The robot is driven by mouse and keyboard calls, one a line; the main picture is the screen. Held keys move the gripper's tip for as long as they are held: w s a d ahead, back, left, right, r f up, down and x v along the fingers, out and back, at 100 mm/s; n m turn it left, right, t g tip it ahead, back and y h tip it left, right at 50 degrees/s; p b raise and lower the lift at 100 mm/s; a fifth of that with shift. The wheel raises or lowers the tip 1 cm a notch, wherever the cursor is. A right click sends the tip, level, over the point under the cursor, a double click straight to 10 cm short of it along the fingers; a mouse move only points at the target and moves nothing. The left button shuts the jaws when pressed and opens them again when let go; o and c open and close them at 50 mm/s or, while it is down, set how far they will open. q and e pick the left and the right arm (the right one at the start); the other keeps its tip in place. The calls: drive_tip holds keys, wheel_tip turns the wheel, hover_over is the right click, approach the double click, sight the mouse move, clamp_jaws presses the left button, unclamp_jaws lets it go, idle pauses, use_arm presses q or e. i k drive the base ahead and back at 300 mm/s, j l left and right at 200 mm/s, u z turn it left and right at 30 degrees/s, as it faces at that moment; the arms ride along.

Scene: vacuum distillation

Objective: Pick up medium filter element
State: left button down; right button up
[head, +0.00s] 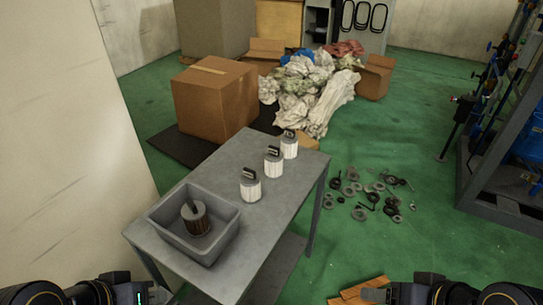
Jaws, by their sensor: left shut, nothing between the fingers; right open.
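Three white filter elements with dark top handles stand upright in a row on the grey table (208,168). The nearest filter element (250,188) stands beside the tray, the middle one (273,164) stands behind it, and the farthest (289,147) is near the far edge. I take the middle one as the medium one, but the sizes are hard to compare. My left gripper (158,296) is at the bottom left, shut and empty, partly cut off. My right gripper (372,295) is at the bottom right, open and empty. Both are well short of the filters.
A grey tray (232,222) on the near table end holds a dark, dirty filter (196,219). Cardboard boxes (215,97) and crumpled bags (305,88) lie behind the table. Loose metal parts (375,193) cover the green floor at right. A rack (490,140) stands far right.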

sight(249, 181)
drive_tip(key=k+j+u, duration=0.1)
drive_tip(key=k+u, duration=0.2)
drive_tip(key=k, duration=0.35)
drive_tip(key=u, duration=0.45)
drive_tip(key=i+l+u, duration=0.1)
drive_tip(key=u, duration=0.3)
drive_tip(key=l+u, duration=0.1)
drive_tip(key=u, duration=0.35)
drive_tip(key=l+u, duration=0.1)
drive_tip(key=u, duration=0.35)
drive_tip(key=l+u, duration=0.1)
drive_tip(key=u, duration=0.35)
drive_tip(key=l, duration=0.75)
drive_tip(key=k+l, duration=0.15)
drive_tip(key=l, duration=0.6)
drive_tip(key=l+u, duration=0.1)
drive_tip(key=l, duration=0.65)
drive_tip(key=k, duration=0.05)
